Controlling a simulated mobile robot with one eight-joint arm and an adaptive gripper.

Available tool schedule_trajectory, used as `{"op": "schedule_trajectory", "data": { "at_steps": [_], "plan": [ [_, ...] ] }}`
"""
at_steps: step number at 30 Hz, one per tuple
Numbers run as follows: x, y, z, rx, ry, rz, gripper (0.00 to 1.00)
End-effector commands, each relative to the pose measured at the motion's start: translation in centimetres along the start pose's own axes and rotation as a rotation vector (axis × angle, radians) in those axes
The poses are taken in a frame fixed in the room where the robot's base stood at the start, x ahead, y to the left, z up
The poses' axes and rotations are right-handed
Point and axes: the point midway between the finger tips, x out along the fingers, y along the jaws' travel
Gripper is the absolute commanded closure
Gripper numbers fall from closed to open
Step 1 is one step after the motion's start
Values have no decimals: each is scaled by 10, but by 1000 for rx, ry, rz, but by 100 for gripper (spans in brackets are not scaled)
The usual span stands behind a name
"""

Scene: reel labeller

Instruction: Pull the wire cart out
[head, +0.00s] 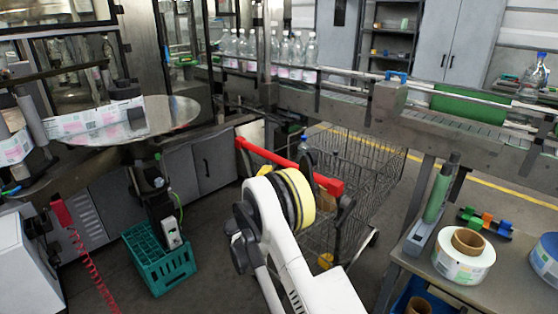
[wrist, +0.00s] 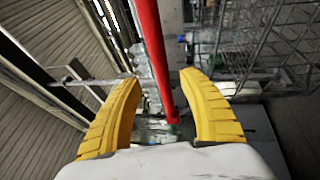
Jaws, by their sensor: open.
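The wire cart (head: 365,170) stands on the floor under the conveyor, its grey mesh basket partly hidden by my arm. Its red handle bar (head: 266,152) runs slantwise across the near left side of the cart. In the wrist view the red handle (wrist: 150,45) passes through the gap between the yellow fingers of my gripper (wrist: 160,77), which is open. The bar lies nearer the right finger; I cannot tell whether it touches. Part of the cart's mesh (wrist: 265,40) shows at the upper right there.
A conveyor (head: 340,85) with clear bottles crosses behind and above the cart. A teal crate (head: 160,262) sits on the floor at left. A table (head: 480,290) with a label reel (head: 463,258) stands at right. Some floor is open between crate and cart.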

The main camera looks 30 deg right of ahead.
Motion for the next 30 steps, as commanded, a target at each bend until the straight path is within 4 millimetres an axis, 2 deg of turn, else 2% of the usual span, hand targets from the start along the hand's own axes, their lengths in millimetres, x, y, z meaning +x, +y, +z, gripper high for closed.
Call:
{"op": "schedule_trajectory", "data": {
  "at_steps": [5,12,18,22,30],
  "plan": [
    [21,-3,1,-3,-3,3,50],
    [69,-4,0,-2,-2,2,50],
    [98,-2,0,-2,0,1,50],
    [105,-1,0,-1,0,1,50],
    [107,0,0,-1,0,1,50]
  ]
}}
